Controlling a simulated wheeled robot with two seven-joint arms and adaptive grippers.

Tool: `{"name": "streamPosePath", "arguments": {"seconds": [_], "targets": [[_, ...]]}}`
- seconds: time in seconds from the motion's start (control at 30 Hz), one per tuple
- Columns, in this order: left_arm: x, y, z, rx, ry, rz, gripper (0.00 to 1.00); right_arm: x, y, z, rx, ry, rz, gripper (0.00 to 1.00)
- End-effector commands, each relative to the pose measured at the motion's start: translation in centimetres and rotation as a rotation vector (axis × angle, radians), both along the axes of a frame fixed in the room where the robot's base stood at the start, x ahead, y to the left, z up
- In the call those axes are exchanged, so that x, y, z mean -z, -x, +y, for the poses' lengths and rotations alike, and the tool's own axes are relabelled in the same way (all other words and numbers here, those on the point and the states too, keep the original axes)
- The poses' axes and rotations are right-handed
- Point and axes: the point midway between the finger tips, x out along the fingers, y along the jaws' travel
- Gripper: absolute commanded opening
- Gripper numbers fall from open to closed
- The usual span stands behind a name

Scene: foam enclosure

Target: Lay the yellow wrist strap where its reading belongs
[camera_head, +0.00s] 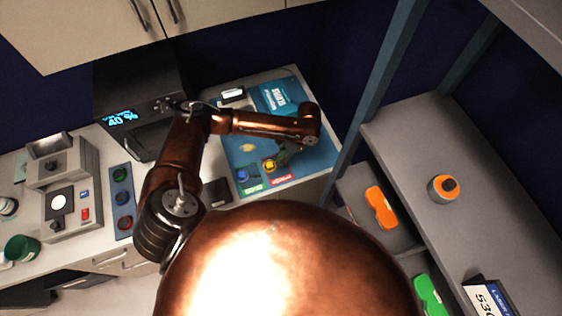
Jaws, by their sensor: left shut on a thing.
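The yellow wrist strap (269,165) is over the blue mat (312,160) on the bench, just above the red label (281,180). My left gripper (278,158) is shut on it, reaching down from the copper arm. The fingertips are small and dark, so I cannot tell whether the strap touches the mat. A blue strap-like item (243,176) lies to the left, above the green label (253,187). A display (123,119) on the dark device reads 40 %. My right gripper is not in view.
A blue-grey post (385,80) and grey shelving (420,150) with an orange-topped container (443,188) stand right.

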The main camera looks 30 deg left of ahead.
Motion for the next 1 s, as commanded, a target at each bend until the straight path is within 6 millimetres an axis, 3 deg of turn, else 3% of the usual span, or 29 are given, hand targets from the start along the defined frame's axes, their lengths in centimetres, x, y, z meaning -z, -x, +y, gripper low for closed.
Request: {"name": "streamPosePath", "arguments": {"seconds": [0.2, 0.4, 0.77, 0.8, 1.0], "targets": [[1.4, -1.2, 0.2, -0.002, -0.001, 0.0, 0.0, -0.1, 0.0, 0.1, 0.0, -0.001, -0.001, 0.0], [3.8, -1.0, 0.2, 0.001, 0.0, 0.0, 0.0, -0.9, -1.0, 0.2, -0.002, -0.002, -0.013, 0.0], [4.4, -1.0, 0.2, 0.0, -0.001, -0.001, 0.0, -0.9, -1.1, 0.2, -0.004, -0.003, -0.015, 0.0], [4.5, -1.0, 0.2, 0.0, -0.001, -0.001, 0.12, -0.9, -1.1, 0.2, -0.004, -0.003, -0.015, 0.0], [4.4, -1.0, 0.2, 0.0, -0.001, -0.001, 0.25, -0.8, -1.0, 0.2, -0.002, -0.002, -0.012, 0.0]]}}
